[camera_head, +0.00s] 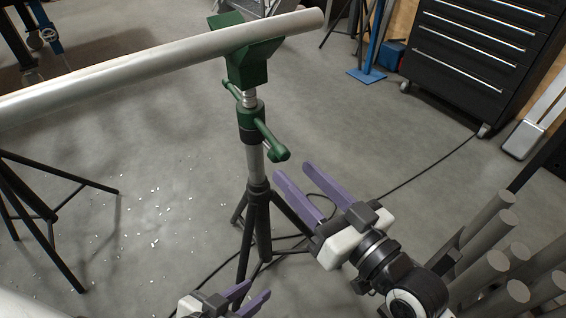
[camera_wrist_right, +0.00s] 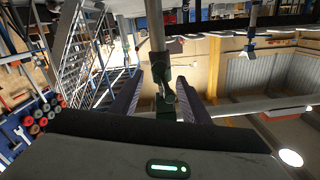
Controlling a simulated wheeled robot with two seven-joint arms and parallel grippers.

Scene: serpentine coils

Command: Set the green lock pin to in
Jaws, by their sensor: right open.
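A green stand collar (camera_head: 250,122) sits on a grey post under a green V-shaped head (camera_head: 248,65). The green lock pin (camera_head: 268,142) sticks out from the collar toward the lower right. My right gripper (camera_head: 293,170) is open and empty, just below and right of the pin, apart from it in the head view. In the right wrist view, its purple fingers (camera_wrist_right: 160,76) stand on either side of a small green part (camera_wrist_right: 165,105), with the grey post (camera_wrist_right: 155,25) beyond. My left gripper (camera_head: 258,288) is low at the bottom edge, fingers apart and empty.
A long pale pipe (camera_head: 150,65) rests on the V-shaped head. Tripod legs (camera_head: 258,225) spread below the collar, with a cable on the floor. A dark tool cabinet (camera_head: 480,55) stands at the upper right, and several grey cylinders (camera_head: 490,235) stand at the lower right.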

